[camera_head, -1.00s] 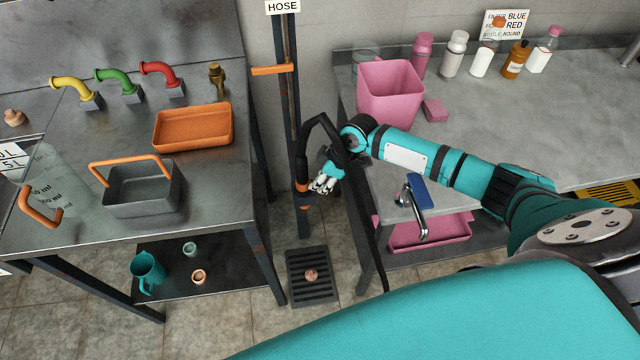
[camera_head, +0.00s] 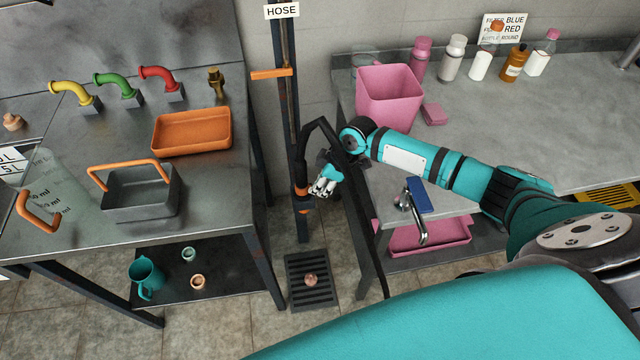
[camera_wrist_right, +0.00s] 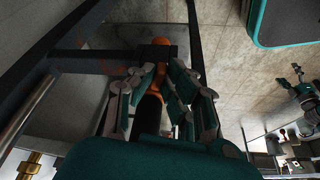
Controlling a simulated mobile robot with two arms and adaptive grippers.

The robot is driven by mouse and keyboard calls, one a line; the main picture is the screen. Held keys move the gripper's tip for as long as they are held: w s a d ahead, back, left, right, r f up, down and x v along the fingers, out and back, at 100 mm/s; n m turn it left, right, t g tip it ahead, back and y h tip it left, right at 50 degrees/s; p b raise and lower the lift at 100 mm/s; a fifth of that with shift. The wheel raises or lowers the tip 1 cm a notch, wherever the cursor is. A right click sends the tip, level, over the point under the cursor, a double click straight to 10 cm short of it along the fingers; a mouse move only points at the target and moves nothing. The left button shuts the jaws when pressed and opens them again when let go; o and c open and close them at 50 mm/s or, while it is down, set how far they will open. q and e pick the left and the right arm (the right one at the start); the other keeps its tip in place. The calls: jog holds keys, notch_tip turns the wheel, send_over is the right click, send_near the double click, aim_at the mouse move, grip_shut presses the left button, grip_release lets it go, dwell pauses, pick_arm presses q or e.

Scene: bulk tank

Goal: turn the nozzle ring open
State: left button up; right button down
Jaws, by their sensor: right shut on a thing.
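The black hose (camera_head: 374,225) loops over beside the post and hangs down towards the floor. Its nozzle has an orange ring (camera_head: 302,191) at the post, left of my right gripper (camera_head: 320,186). In the right wrist view the orange nozzle part (camera_wrist_right: 156,78) lies between the fingers of my right gripper (camera_wrist_right: 158,84), which are closed around it. The fingers and dim light hide part of the ring, and I cannot tell its turned position. My left gripper is not in view.
The dark post (camera_head: 285,110) bears a HOSE sign (camera_head: 282,11). A steel table (camera_head: 60,220) stands left and a grey counter (camera_head: 560,125) right, with a faucet (camera_head: 419,220) near my arm. A floor drain (camera_head: 312,290) lies below.

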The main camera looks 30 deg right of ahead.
dwell(0.5)
jog(key=c, duration=1.4)
grip_release()
jog(key=shift+o, duration=0.2)
jog(key=v, duration=1.2)
jog(key=shift+w, duration=0.1)
